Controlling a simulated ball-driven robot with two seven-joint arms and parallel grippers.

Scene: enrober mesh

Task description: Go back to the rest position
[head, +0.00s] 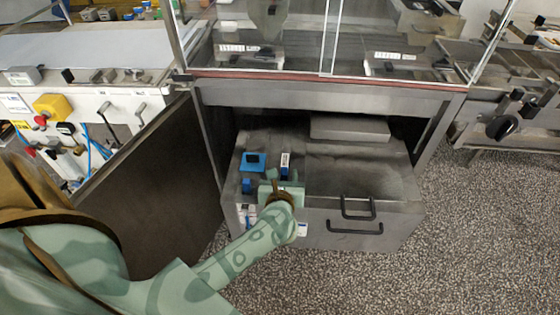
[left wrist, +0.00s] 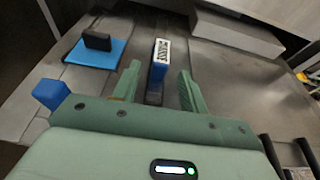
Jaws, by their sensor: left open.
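My left gripper (head: 283,180) reaches over the front edge of the grey pulled-out unit (head: 360,177) in the head view. In the left wrist view my left gripper (left wrist: 155,92) has its two green fingers apart. A blue block with a white printed label (left wrist: 160,60) stands beyond and between the fingertips, and I cannot tell whether they touch it. The same labelled block (head: 285,162) shows just past the gripper in the head view. My right gripper is not in view.
A blue plate (head: 249,167) with a dark block and a small blue block (head: 247,186) lie left of the gripper. A grey box (head: 350,129) sits at the back. Black handles (head: 355,218) stick out in front. An open dark door (head: 160,185) stands left; speckled floor (head: 480,220) is clear right.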

